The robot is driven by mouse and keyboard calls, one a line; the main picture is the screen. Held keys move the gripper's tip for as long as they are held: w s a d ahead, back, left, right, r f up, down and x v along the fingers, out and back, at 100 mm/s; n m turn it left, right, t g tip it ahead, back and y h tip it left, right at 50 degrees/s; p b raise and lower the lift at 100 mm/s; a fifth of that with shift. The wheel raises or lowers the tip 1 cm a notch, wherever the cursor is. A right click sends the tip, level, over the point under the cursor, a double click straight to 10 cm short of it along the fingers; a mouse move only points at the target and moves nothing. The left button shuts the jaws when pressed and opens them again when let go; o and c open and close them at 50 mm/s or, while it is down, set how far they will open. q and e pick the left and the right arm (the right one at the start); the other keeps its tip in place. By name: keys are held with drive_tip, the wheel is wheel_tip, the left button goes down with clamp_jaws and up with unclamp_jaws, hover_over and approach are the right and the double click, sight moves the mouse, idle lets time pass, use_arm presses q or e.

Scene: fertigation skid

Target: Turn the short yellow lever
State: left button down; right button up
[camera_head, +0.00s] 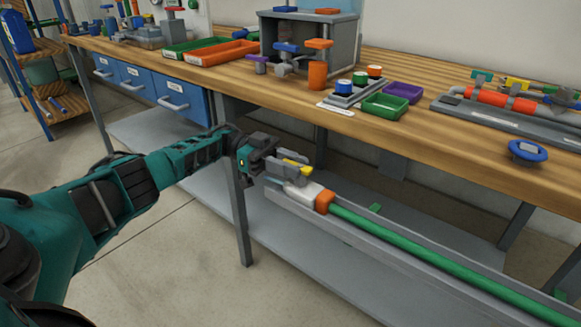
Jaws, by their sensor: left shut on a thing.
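A small yellow lever (304,168) shows at the tips of my left gripper (290,170), just in front of the bench edge. It sits at the pale end fitting (305,193) of a green pipe with an orange collar (325,201). My left gripper is shut on the yellow lever; its grey fingers partly hide it, so its full length and angle are hard to tell. Another yellow handle (516,83) is on a pipe assembly at the right of the bench top. My right gripper is out of view.
The wooden bench top (430,140) runs above and behind the gripper. A long grey channel (400,246) holds the green pipe (430,257). A table leg (238,205) stands close by my left wrist. Blue drawers (180,96) hang at left. A blue handwheel (528,151) lies near the bench edge.

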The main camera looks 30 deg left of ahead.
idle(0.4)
use_arm(q)
drive_tip(key=c, duration=1)
unclamp_jaws()
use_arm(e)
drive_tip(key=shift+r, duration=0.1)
use_arm(q)
drive_tip(key=shift+a, duration=0.1)
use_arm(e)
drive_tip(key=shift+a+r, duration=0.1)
